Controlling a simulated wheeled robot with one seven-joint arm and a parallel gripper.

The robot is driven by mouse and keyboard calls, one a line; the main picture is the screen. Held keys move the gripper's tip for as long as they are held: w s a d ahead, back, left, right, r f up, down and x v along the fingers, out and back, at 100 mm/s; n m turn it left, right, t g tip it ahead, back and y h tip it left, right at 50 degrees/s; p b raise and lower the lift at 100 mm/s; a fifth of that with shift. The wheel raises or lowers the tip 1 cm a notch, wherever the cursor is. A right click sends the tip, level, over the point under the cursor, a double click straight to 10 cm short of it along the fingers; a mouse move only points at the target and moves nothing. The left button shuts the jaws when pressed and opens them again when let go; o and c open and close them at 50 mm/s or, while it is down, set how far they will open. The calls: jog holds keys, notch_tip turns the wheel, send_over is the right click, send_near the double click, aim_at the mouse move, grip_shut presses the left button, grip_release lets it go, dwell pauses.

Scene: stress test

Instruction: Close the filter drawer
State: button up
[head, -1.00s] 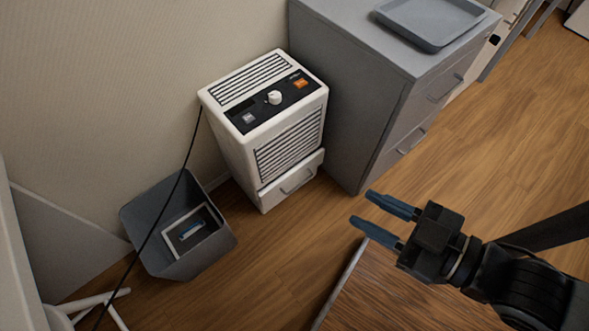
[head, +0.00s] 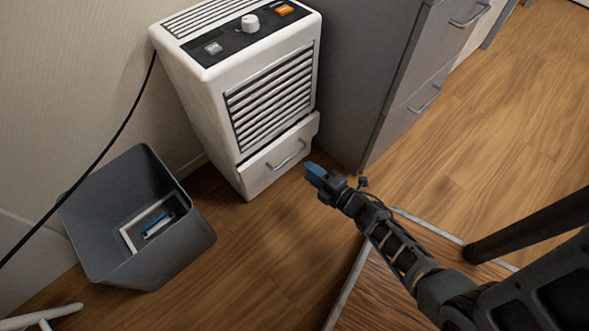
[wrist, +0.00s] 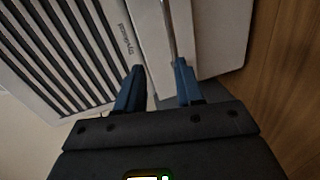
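The filter drawer (head: 262,170) is at the bottom of the white air unit (head: 213,103). Its front juts out a little from the casing, so it stands partly open. A grey bar handle (head: 287,156) crosses the drawer front. My gripper (head: 315,174) is just right of and in front of the drawer in the head view. There the drawer front (wrist: 220,32) lies ahead, and the handle (wrist: 168,22) runs up between the finger lines. I cannot tell whether a finger touches it.
A grey cabinet (head: 352,70) stands close right of the unit. A grey bin (head: 110,215) sits on the floor to the left, and a black cord (head: 103,150) hangs near it. A wooden board or tabletop (head: 375,300) is below my arm. Floor is bare before the drawer.

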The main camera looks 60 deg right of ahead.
jog(key=d+f+b+x, duration=0.1)
jog(key=f+b+x, duration=0.1)
jog(key=x, duration=0.7)
jog(key=shift+n+b, duration=0.3)
jog(key=shift+b, duration=0.2)
jog(key=shift+s+f, duration=0.1)
jog(key=shift+c, duration=0.3)
grip_shut()
